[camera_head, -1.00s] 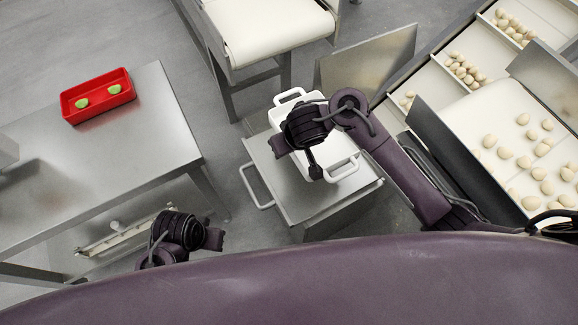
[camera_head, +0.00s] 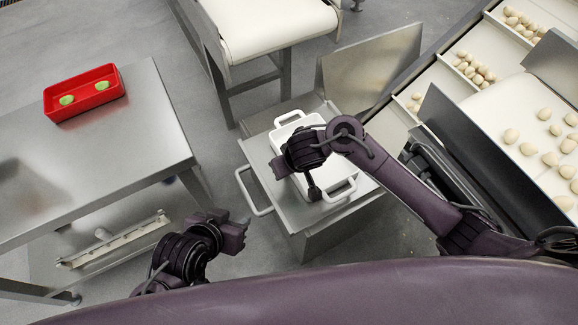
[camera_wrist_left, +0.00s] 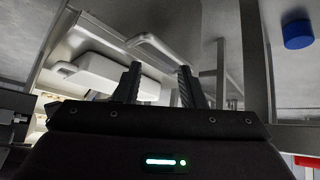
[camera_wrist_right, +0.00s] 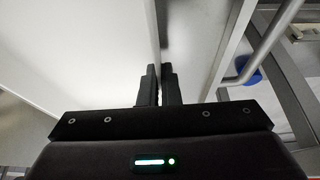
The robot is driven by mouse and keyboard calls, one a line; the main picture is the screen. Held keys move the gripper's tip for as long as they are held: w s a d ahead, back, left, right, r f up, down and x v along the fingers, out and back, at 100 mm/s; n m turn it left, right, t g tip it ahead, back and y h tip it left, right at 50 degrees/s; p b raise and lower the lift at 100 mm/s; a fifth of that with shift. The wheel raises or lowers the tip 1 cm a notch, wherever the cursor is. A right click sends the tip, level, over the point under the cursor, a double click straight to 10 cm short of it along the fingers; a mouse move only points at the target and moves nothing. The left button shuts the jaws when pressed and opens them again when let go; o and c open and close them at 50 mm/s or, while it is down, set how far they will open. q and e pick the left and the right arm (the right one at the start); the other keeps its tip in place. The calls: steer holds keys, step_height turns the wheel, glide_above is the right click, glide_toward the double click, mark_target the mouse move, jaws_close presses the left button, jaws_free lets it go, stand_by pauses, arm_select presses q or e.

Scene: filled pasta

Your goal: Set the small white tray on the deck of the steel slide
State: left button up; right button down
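The small white tray (camera_head: 287,128), a deep rectangular pan with a loop handle at each end, is over the deck (camera_head: 262,160) of the steel slide in the head view. My right gripper (camera_head: 314,190) is at its near left side. In the right wrist view the fingers (camera_wrist_right: 160,88) are close together, with the edge of a white wall running between them. Whether the tray touches the deck is not clear. My left gripper (camera_head: 245,224) is empty, left of the slide's handle (camera_head: 246,192); its fingers (camera_wrist_left: 157,88) stand apart in the left wrist view, with the tray (camera_wrist_left: 100,75) beyond.
A steel table (camera_head: 120,150) with a red bin (camera_head: 84,105) holding green pieces stands left. A conveyor (camera_head: 262,30) is behind the slide. An upright steel panel (camera_head: 368,72) and a machine with pale filled pasta (camera_head: 510,136) stand right.

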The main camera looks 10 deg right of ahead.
arm_select(q)
steer(key=shift+w, duration=0.1)
arm_select(e)
steer(key=c, duration=2.1)
jaws_free()
steer(key=o, duration=0.5)
steer(key=shift+c, duration=0.2)
arm_select(q)
steer(key=shift+w+r, duration=0.15)
steer(key=shift+r, duration=0.05)
